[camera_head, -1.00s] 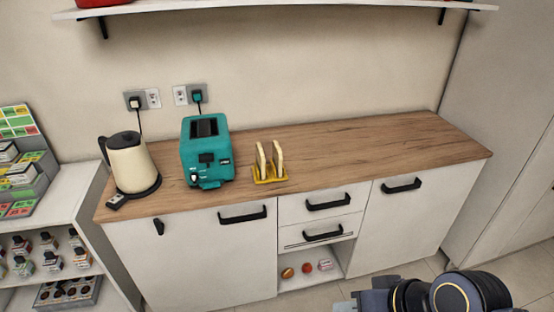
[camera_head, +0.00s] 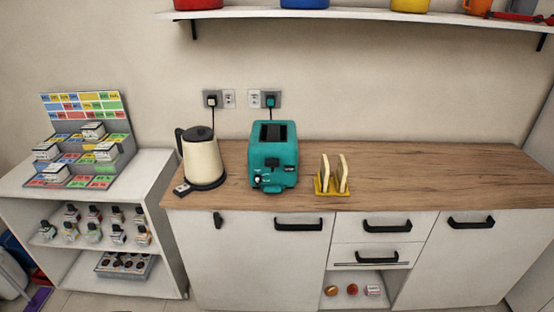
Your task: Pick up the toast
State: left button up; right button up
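Two slices of toast (camera_head: 342,172) stand upright, side by side, in a yellow toast rack (camera_head: 331,191) on the wooden counter. The rack is to the right of a teal toaster (camera_head: 273,157), near the counter's front edge. The toaster's top slots look dark, and I see no bread sticking out of them. Neither of my grippers shows in the head view now.
A cream kettle (camera_head: 203,160) stands left of the toaster. The wooden counter (camera_head: 440,185) is clear right of the rack. A wall shelf (camera_head: 360,15) with colourful pots hangs above. A white shelf unit (camera_head: 165,225) with bottles stands at left. Cabinet handles project below the counter.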

aim_at(342, 172)
jog(key=i+j, duration=0.2)
jog(key=i, duration=0.25)
jog(key=i+j+z, duration=0.1)
jog(key=i, duration=0.35)
jog(key=i+j, duration=0.3)
jog(key=i+z, duration=0.05)
jog(key=i, duration=0.05)
